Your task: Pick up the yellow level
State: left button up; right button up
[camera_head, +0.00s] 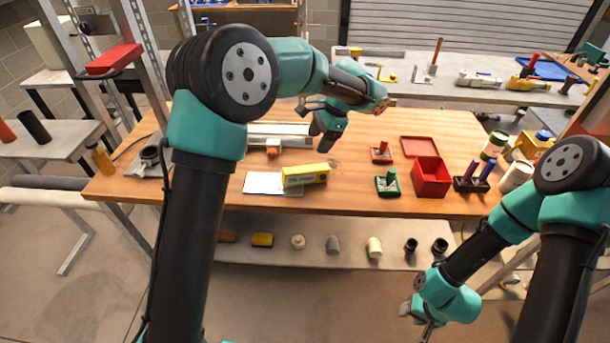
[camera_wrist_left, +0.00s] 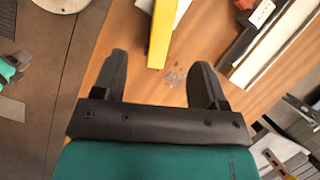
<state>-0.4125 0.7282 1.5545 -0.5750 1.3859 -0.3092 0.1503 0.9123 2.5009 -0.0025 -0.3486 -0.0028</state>
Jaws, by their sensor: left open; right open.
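The yellow level (camera_head: 303,176) lies on the wooden table, partly over a white sheet. Its yellow side also shows at the top of the left wrist view (camera_wrist_left: 160,40). My left gripper (camera_head: 324,138) is over the table, behind and a little right of the level in the head view. In the left wrist view its two fingers (camera_wrist_left: 160,80) are apart with nothing between them, and the level's end is just beyond them. My right gripper (camera_head: 425,325) hangs low at the bottom right, away from the table, open, its fingers small and partly hidden.
The white sheet (camera_head: 260,186) lies by the level. A red box (camera_head: 431,178), a green holder (camera_head: 388,184) and a small red holder (camera_head: 381,154) stand to the right. A metal rail (camera_head: 278,129) lies behind. Bare wood lies between the level and the green holder.

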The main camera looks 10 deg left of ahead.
aim_at(301, 169)
pick_arm(q)
jog(key=x, duration=1)
jog(key=x, duration=0.4)
jog(key=shift+w+a+f, duration=0.15)
jog(key=shift+a+f, duration=0.1)
jog(key=shift+a, duration=0.1)
jog(key=shift+a+f, duration=0.1)
jog(key=shift+f, duration=0.15)
jog(key=shift+f, duration=0.25)
dwell(0.6)
jog(key=shift+c, duration=0.5)
jog(key=c, duration=1)
jog(key=shift+r, duration=0.1)
